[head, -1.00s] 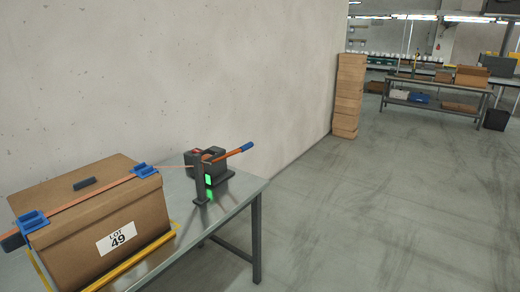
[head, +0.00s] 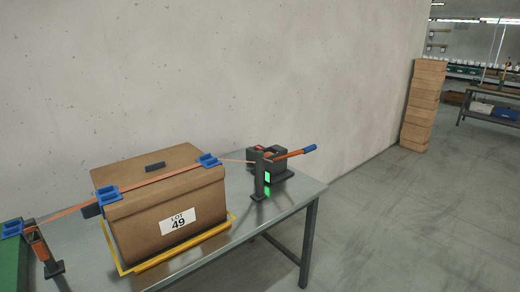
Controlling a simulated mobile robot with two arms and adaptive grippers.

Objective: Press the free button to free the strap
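The orange strap (head: 160,182) runs over the top of a brown cardboard box (head: 165,215) labelled LOT 49. It passes through blue corner pieces (head: 207,160) on the box's top edges. On the right the strap reaches a dark tensioning device (head: 270,165) with an orange lever that has a blue grip (head: 309,149). A small red spot (head: 259,147) shows on top of the device; I cannot tell if it is the free button. A green light (head: 267,177) glows on the post in front. Neither of my grippers is in view.
The box stands inside a yellow frame (head: 232,219) on a grey metal table (head: 310,187). A post (head: 42,250) and a green object (head: 12,268) are at the left. A concrete wall stands behind; a stack of boxes (head: 424,105) and open floor lie to the right.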

